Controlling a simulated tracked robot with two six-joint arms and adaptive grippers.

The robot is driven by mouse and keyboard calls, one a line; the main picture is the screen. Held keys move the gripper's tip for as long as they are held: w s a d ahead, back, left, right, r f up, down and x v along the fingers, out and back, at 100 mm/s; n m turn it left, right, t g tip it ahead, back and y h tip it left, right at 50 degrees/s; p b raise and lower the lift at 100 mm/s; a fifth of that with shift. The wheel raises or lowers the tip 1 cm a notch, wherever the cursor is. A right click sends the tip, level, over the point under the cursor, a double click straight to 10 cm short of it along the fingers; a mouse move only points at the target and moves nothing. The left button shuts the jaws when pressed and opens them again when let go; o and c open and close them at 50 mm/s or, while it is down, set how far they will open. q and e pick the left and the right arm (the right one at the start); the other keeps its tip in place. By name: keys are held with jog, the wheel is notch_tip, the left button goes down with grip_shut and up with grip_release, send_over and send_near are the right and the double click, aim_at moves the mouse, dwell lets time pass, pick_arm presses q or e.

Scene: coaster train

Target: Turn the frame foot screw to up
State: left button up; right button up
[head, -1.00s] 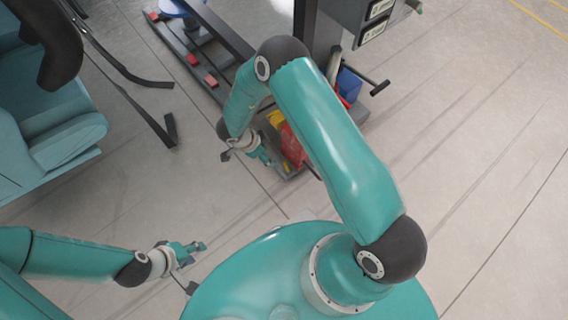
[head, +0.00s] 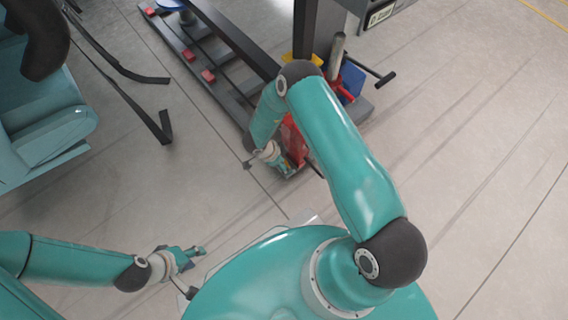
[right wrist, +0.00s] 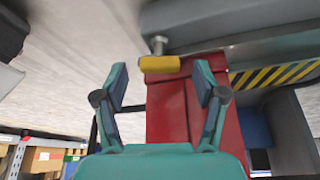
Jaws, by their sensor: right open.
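In the right wrist view a small metal screw (right wrist: 158,45) with a bolt-like head stands at a yellow block (right wrist: 160,64), beside a grey beam (right wrist: 235,22). It looks like the frame foot screw. My right gripper (right wrist: 162,85) is open with nothing between its fingers, and the screw and block are beyond the fingertips, apart from them. In the head view my right gripper (head: 288,164) is low beside the red part (head: 294,138) at the frame's end; the screw is hidden there. My left gripper (head: 199,251) is away over the floor at lower left; its jaw opening is unclear.
The dark frame (head: 228,45) with red blocks (head: 208,76) runs along the floor. A black handle (head: 386,80) sticks out on the right. A teal seat (head: 40,125) and black bars (head: 162,130) are at left. The floor at right is clear.

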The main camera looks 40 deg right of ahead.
jog(key=shift+d+f, duration=0.2)
jog(key=shift+f, duration=0.25)
jog(key=c, duration=1.1)
jog(key=shift+c, duration=0.2)
